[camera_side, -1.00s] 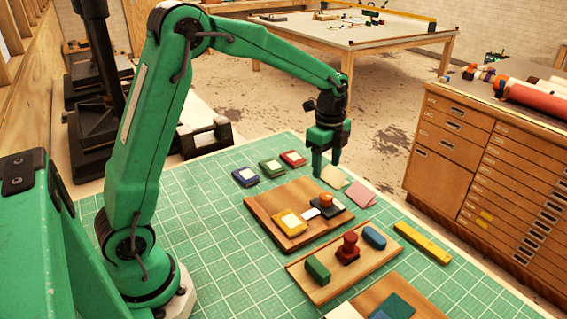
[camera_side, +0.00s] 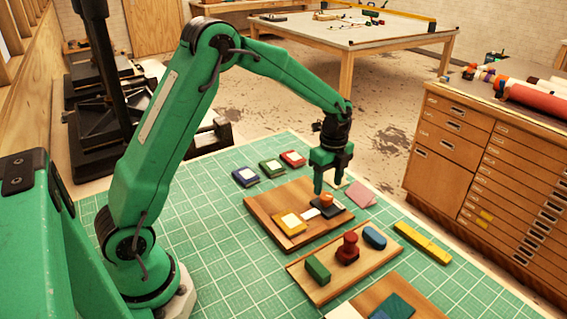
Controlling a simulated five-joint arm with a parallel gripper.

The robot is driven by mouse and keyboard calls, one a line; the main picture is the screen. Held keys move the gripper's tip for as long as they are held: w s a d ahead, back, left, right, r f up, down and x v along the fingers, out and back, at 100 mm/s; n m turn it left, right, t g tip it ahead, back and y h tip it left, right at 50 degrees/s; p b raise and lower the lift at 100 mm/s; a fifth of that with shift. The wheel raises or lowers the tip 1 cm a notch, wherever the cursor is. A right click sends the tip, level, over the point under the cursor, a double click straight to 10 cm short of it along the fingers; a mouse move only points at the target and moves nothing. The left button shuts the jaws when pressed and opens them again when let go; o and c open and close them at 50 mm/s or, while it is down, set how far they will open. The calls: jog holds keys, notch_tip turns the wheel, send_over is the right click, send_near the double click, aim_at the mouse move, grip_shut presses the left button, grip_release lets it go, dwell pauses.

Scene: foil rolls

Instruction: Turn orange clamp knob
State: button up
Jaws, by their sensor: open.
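The orange clamp knob (camera_side: 326,199) is a small upright piece on a dark base (camera_side: 336,211). The base sits toward the right of the nearer-to-back wooden board (camera_side: 265,213), beside a yellow block (camera_side: 290,223) with a white piece between them. My gripper (camera_side: 328,186) is open and points down. In the picture its fingers are just above and beside the orange knob. I cannot tell whether they straddle or touch it.
A second wooden board (camera_side: 297,270) holds a green block (camera_side: 317,268), a red knobbed piece (camera_side: 348,247) and a blue oval piece (camera_side: 374,237). A yellow bar (camera_side: 422,242) lies to the right. Small blue, green and red pads lie behind, with pink sheets (camera_side: 360,195) nearby.

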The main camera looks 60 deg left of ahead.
aim_at(326, 195)
jog(key=shift+s+f, duration=0.1)
jog(key=shift+f, duration=1.8)
jog(key=c, duration=1)
